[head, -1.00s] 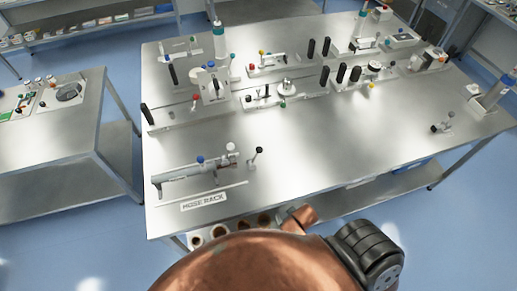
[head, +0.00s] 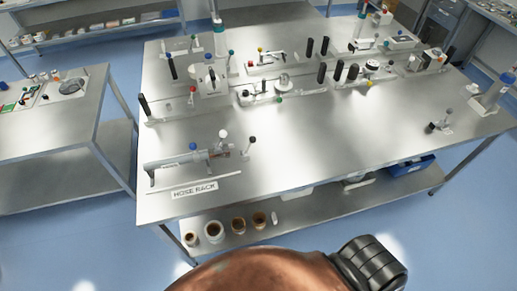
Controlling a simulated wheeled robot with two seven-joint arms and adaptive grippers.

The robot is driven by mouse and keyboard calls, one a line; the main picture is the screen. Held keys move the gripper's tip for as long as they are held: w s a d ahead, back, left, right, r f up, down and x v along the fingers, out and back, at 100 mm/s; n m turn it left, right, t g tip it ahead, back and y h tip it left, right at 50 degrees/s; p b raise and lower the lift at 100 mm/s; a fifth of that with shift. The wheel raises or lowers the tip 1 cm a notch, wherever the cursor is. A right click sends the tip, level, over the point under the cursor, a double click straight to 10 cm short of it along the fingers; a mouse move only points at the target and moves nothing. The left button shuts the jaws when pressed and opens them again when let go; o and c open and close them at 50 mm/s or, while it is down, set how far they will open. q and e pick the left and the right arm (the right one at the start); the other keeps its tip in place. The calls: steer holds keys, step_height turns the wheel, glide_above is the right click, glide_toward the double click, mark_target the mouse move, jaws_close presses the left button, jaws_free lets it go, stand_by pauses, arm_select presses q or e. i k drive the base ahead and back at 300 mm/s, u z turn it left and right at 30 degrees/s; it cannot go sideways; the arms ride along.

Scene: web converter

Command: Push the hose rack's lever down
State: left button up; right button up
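The hose rack (head: 180,163) is a grey tube-like fixture near the front left corner of the steel table. A white plate lettered HOSE RACK (head: 194,190) lies in front of it. A blue knob (head: 193,146) and a white-knobbed stick (head: 223,134) stand on it. A short lever with a dark knob (head: 251,140) sticks up at its right end, tilted slightly right. I cannot tell which of these is the rack's lever. Neither of my grippers is in view; only a copper and black part of my own body shows at the bottom edge.
The steel table (head: 330,140) has a wide bare middle and front. Several fixtures with knobs and black posts (head: 322,72) stand along its back. Several jars (head: 238,224) sit on the lower shelf below the rack. Another table (head: 60,125) stands at the left, across a floor gap.

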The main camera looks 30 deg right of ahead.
mark_target(252, 139)
steer(key=z, duration=0.9)
steer(key=i, duration=0.7)
steer(key=z, duration=0.15)
